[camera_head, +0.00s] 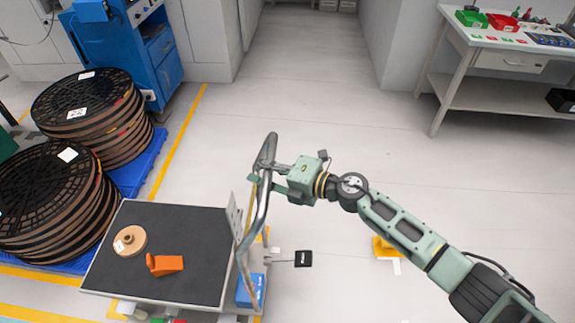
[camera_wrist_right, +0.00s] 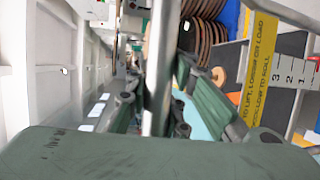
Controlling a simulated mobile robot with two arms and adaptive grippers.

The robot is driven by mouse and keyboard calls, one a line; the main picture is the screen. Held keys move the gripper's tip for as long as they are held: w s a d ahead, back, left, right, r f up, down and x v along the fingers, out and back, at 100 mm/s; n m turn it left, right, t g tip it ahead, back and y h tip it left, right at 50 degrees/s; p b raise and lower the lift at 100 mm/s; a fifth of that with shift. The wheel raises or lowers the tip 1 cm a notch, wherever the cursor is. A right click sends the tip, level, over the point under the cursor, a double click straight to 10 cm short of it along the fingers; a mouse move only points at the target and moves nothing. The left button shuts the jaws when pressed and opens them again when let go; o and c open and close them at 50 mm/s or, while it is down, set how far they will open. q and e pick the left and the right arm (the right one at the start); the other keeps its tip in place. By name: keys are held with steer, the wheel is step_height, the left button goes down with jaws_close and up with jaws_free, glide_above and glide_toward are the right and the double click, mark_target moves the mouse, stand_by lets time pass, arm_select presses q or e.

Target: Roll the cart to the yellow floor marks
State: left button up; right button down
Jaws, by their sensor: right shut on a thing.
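The cart (camera_head: 205,225) has a dark flat deck with a pale rim and a bent metal push handle (camera_head: 262,210) on its right side. My right gripper (camera_head: 268,180) is shut on the upper part of this handle, and the handle tube also shows between the fingers in the right wrist view (camera_wrist_right: 160,70). A yellow floor line (camera_head: 180,140) runs beyond the cart, and more yellow lines (camera_head: 45,313) lie at the lower left. My left gripper is not in view.
Stacks of large dark reels (camera_head: 90,105) stand on blue pallets (camera_head: 150,165) left of the cart. A blue machine (camera_head: 130,50) is behind them. A white workbench (camera_head: 500,55) stands at the upper right. A yellow object (camera_head: 385,248) lies beneath my arm. The middle floor is clear.

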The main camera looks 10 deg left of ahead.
steer(key=a, duration=0.2)
steer(key=a+r, duration=0.1)
steer(key=a, duration=0.1)
steer(key=shift+w+a+r, duration=0.1)
steer(key=shift+w+a, duration=0.1)
steer(key=shift+d, duration=0.2)
steer(key=c, duration=1.8)
jaws_free()
steer(key=shift+s+r, duration=0.1)
steer(key=shift+s, duration=0.15)
steer(key=shift+o, duration=1.1)
steer(key=shift+f, duration=0.2)
steer(key=shift+f, duration=0.1)
steer(key=shift+s+d, duration=0.1)
steer(key=v, duration=1.2)
